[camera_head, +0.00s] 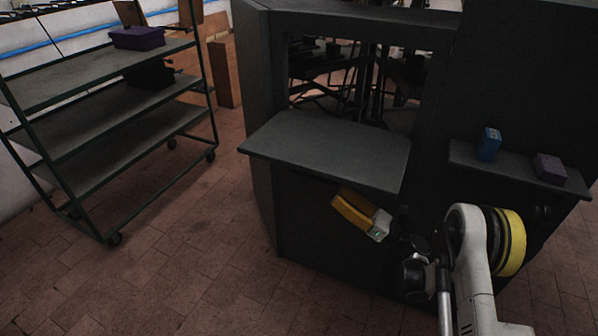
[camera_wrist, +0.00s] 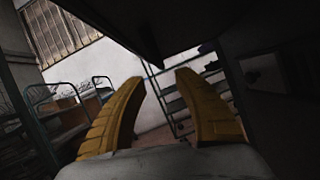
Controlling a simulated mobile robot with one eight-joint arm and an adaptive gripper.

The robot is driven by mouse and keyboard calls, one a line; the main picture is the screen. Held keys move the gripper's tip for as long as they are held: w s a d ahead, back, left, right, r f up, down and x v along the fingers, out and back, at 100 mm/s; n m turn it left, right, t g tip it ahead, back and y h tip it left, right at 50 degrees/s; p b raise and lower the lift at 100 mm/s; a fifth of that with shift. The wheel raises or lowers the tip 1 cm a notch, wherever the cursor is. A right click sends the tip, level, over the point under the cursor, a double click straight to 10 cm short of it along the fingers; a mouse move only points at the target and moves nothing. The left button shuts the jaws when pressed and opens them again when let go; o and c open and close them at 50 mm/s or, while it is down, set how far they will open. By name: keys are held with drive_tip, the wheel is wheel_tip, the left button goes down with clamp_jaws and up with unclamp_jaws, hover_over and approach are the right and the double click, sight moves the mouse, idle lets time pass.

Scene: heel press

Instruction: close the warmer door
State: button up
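The warmer door appears to be the dark flat panel (camera_head: 330,150) that sticks out level from the front of the dark cabinet (camera_head: 262,90), below its opening. It is open. My gripper (camera_head: 345,206) is below the door's front edge, close to the cabinet front. Its yellow fingers point left. In the wrist view the two fingers of my gripper (camera_wrist: 160,80) stand apart with nothing between them. A dark underside, likely the door (camera_wrist: 190,22), hangs above them there. I cannot tell whether the gripper touches the door.
A side shelf (camera_head: 515,172) on the right of the cabinet holds a blue box (camera_head: 488,144) and a purple box (camera_head: 550,168). A wheeled rack (camera_head: 100,100) with a purple bin (camera_head: 137,37) stands at the left. The brick-patterned floor (camera_head: 200,240) between rack and cabinet is clear.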

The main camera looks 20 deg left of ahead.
sight(327, 154)
drive_tip(key=b+x, duration=0.2)
drive_tip(key=x, duration=0.7)
drive_tip(key=shift+a+r+b, duration=0.3)
drive_tip(key=shift+b, duration=0.1)
clamp_jaws()
